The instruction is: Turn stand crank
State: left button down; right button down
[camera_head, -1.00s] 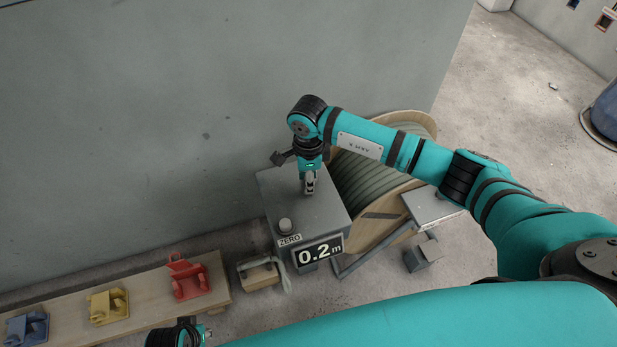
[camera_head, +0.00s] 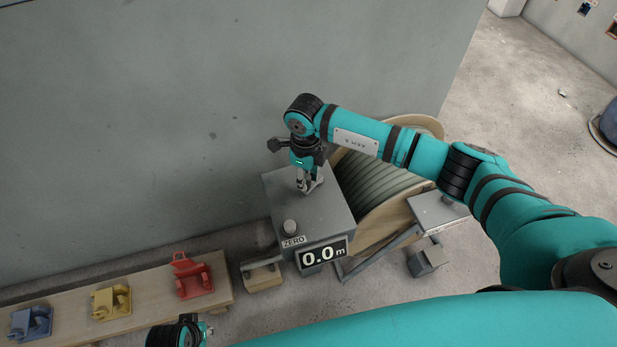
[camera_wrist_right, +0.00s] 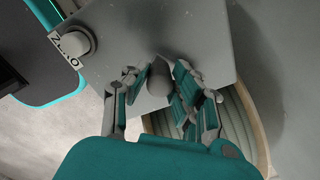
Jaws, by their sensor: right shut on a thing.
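The grey stand box (camera_head: 325,225) has a flat top, a round button (camera_head: 290,228) marked ZERO and a display (camera_head: 322,253) reading 0.0 m. My right gripper (camera_head: 304,188) points down at the box top. In the right wrist view, my right gripper (camera_wrist_right: 163,84) is shut on a grey rounded crank handle (camera_wrist_right: 158,78) between its fingers. The crank's arm is mostly hidden. A reel of grey-green conduit (camera_head: 378,190) with wooden flanges stands beside the box. My left gripper (camera_head: 195,333) shows only in part at the bottom edge.
A wooden bench (camera_head: 150,310) at the lower left holds red (camera_head: 191,276), yellow (camera_head: 110,301) and blue (camera_head: 31,322) tools. A grey wall (camera_head: 200,110) rises behind.

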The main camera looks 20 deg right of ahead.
jog(key=c, duration=1.1)
grip_release()
jog(key=shift+r, duration=0.15)
notch_tip(320, 180, up, 12)
